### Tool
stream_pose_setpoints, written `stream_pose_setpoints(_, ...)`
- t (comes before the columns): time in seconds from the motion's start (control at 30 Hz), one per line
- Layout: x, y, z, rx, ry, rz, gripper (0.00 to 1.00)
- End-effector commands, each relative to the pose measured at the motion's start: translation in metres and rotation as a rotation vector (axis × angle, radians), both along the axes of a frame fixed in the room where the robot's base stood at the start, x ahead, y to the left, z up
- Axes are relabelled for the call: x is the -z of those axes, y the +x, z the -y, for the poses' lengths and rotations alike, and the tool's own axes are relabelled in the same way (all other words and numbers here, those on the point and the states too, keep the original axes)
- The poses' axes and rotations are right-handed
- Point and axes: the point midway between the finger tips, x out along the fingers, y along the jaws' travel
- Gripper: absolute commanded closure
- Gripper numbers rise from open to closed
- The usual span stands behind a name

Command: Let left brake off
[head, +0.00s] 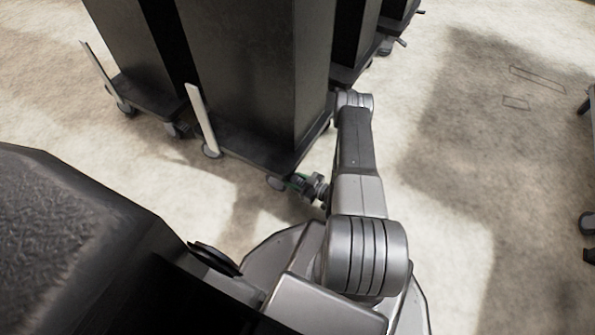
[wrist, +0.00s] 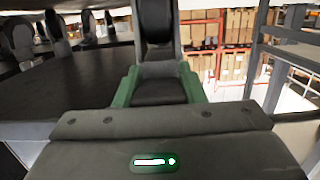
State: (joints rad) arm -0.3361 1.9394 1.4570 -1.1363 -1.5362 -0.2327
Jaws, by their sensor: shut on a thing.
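A tall black dispenser (head: 250,70) stands on a dark wheeled base (head: 255,147). My arm reaches down to the base's near corner, beside a caster (head: 277,183). In the wrist view, my green-edged gripper (wrist: 158,90) is closed around a dark piece in line with a caster (wrist: 155,25). This piece looks like the brake pedal, but its held part is mostly hidden. Whether the brake is on or off cannot be told.
More black dispensers stand to the left (head: 135,40) and behind. Pale upright bars (head: 200,118) rise by the bases' left casters. Small pedals (head: 400,42) stick out at the farther bases. The floor (head: 460,190) right of my arm is clear. Shelves with boxes (wrist: 220,45) are in the background.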

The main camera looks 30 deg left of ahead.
Motion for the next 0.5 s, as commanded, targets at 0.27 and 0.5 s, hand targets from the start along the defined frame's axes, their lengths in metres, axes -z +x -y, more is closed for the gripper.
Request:
stream_pose_setpoints(0.27, -0.0099, -0.0091, 0.0009, -0.002, -0.202, -0.015, 1.0)
stream_pose_setpoints(0.5, -0.0126, -0.0087, 0.0011, -0.003, -0.342, -0.025, 1.0)
